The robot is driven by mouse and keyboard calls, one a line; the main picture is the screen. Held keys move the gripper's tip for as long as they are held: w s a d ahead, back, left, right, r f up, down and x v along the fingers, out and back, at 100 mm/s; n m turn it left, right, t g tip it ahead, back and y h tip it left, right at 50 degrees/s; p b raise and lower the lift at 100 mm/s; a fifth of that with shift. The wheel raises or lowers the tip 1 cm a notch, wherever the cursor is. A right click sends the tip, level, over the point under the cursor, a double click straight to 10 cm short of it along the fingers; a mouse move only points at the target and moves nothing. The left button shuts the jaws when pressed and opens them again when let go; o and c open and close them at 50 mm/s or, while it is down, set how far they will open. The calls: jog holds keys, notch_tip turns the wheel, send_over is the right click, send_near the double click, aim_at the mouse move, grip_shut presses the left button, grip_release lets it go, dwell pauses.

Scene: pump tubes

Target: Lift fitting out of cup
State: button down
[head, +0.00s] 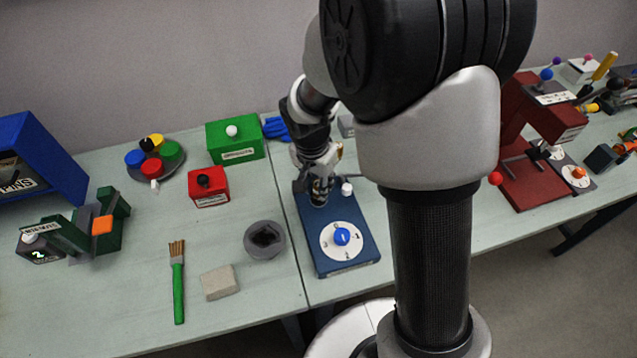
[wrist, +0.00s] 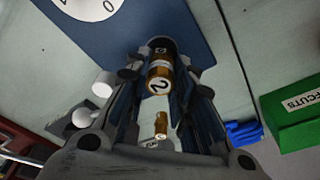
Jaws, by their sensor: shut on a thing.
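A brass fitting (wrist: 159,78) with a white band marked 2 is between my gripper's fingers (wrist: 160,62) in the wrist view. The fingers are shut on it. A dark round shape (wrist: 161,43) sits at its far end; I cannot tell whether this is the cup's rim or part of the fitting. In the head view my gripper (head: 319,190) is over the back part of the blue dial board (head: 350,263), and it hides the fitting's lower end. A smaller brass piece (wrist: 161,125) shows nearer the wrist camera, between the finger bases.
A white knob (head: 347,188) stands close to the right of my gripper. A blue dial knob (head: 342,236) is in front. A red box (head: 209,187), a green box (head: 235,141) and a grey round holder (head: 265,240) stand to the left.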

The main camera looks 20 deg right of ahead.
jog(key=shift+r+p, duration=1.7)
jog(key=shift+r, duration=0.9)
